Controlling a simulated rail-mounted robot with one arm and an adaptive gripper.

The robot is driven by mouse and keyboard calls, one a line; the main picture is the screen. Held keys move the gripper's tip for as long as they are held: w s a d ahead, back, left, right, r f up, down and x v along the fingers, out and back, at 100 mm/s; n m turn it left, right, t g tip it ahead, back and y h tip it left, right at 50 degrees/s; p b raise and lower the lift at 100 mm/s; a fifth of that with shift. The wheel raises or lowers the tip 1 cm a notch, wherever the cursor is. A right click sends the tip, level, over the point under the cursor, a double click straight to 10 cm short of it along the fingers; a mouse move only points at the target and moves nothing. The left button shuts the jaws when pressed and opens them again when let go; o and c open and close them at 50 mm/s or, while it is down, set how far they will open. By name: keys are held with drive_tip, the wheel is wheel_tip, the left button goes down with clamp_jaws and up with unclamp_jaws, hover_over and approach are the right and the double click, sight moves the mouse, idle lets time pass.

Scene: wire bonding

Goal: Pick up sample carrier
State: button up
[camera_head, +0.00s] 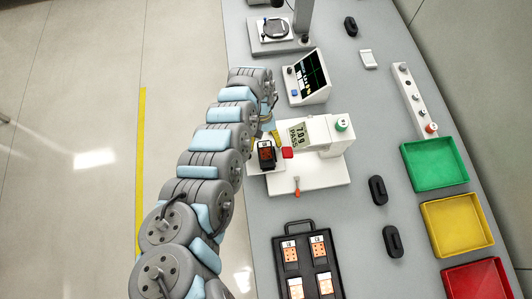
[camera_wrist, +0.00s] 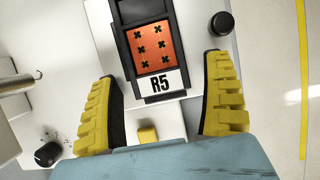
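A black sample carrier (camera_wrist: 124,42) with an orange sample and a white "R5" label fills the upper middle of the wrist view. In the head view the carrier (camera_head: 267,153) sits on the white tester (camera_head: 320,176), near the bench's left edge. My gripper (camera_wrist: 162,70) has two yellow ridged fingers spread wide. They are on either side of the carrier's labelled end, with gaps between fingers and carrier. Nothing is held. In the head view my gripper (camera_head: 262,132) is partly hidden by my arm, just beyond the carrier.
A black tray (camera_head: 282,272) holds several similar carriers at the bottom. Green (camera_head: 434,165), yellow (camera_head: 456,225) and red (camera_head: 478,280) bins line the right. A screen unit (camera_head: 307,77) stands behind the tester.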

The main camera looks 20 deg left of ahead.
drive_tip(key=c, duration=1)
drive_tip(key=shift+r, duration=0.15)
